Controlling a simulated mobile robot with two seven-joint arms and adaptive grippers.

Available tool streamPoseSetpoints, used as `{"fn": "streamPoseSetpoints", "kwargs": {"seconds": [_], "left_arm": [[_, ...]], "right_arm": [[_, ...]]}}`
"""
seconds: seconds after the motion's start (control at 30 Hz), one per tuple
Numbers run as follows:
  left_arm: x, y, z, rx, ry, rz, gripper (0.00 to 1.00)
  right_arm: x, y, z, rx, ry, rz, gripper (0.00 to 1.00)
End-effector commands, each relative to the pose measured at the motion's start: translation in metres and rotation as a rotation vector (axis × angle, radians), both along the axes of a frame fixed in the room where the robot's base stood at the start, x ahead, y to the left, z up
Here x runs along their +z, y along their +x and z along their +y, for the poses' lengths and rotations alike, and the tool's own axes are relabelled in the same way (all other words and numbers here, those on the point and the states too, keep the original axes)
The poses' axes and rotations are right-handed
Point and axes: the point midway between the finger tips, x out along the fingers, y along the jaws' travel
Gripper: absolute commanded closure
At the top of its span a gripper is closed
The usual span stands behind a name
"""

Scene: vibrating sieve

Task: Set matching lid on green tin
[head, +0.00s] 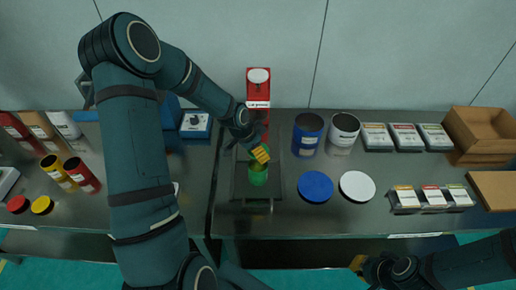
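The green tin (258,177) stands on a dark tray-like platform (237,188) near the middle of the bench. My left gripper (260,155) reaches down over its top from behind, and a yellow finger pad covers part of it. I cannot tell whether the gripper touches the tin or holds anything. No separate green lid can be made out. My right gripper (358,264) is low in the picture, in front of the bench and away from the tin. Its fingers are too small to read.
A blue lid (315,186) and a white lid (357,186) lie right of the platform. Blue (307,135) and white (343,132) tins stand behind them. A red box (258,88) is behind the platform. Red (18,204) and yellow (42,205) lids lie far left.

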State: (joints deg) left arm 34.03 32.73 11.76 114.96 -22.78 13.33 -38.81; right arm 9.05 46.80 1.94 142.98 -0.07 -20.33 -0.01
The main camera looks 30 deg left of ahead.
Motion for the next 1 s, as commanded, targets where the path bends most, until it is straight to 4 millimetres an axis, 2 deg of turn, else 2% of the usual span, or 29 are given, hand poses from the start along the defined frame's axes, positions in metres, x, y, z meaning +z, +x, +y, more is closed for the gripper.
{"fn": "streamPoseSetpoints", "kwargs": {"seconds": [0.6, 1.0], "left_arm": [[-0.053, 0.0, 0.0, -0.001, 0.0, -0.001, 0.47], [-0.058, 0.0, 0.0, -0.001, 0.001, -0.002, 0.47]], "right_arm": [[-0.036, 0.0, 0.001, -0.005, -0.003, 0.0, 1.0], [-0.041, 0.0, 0.001, -0.005, -0.005, 0.0, 1.0]]}}
